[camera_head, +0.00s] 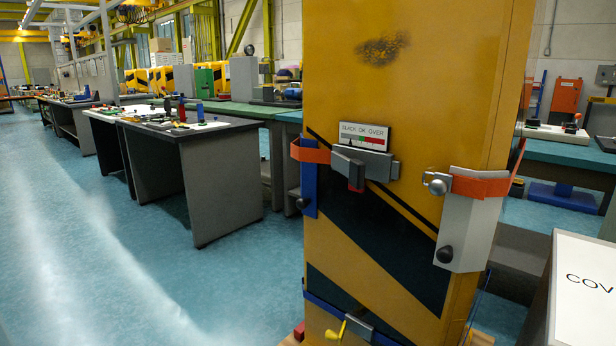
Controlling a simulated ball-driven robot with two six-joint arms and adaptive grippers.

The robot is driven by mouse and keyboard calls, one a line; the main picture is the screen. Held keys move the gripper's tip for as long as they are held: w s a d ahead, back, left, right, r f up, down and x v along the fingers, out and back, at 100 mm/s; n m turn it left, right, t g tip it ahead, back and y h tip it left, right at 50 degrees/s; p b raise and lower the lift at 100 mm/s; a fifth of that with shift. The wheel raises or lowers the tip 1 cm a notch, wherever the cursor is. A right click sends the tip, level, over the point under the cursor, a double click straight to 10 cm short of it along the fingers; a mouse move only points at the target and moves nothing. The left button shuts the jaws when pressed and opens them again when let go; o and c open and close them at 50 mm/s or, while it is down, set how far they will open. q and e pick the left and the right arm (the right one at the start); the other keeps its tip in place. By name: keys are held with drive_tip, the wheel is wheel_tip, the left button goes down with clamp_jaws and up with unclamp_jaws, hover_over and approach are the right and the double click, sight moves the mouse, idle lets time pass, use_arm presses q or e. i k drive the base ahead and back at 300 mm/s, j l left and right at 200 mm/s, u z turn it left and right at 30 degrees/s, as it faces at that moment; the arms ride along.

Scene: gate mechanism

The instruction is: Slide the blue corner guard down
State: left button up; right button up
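The blue corner guard (309,183) is on the left edge of the yellow post, at about mid-height in the head view. An orange band (311,152) crosses its top part, and a dark round knob (303,203) sits near its lower end. Neither of my grippers shows in this view.
The yellow post (420,60) carries a grey latch with a red tab (355,175) below a gauge plate (364,136). A grey corner guard (468,232) with a knob is on its right edge. Low down are a blue strip (330,308) and yellow handle (336,330). Benches (190,165) stand left; floor there is open.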

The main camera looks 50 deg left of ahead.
sight(307, 202)
drive_tip(key=u, duration=1.6)
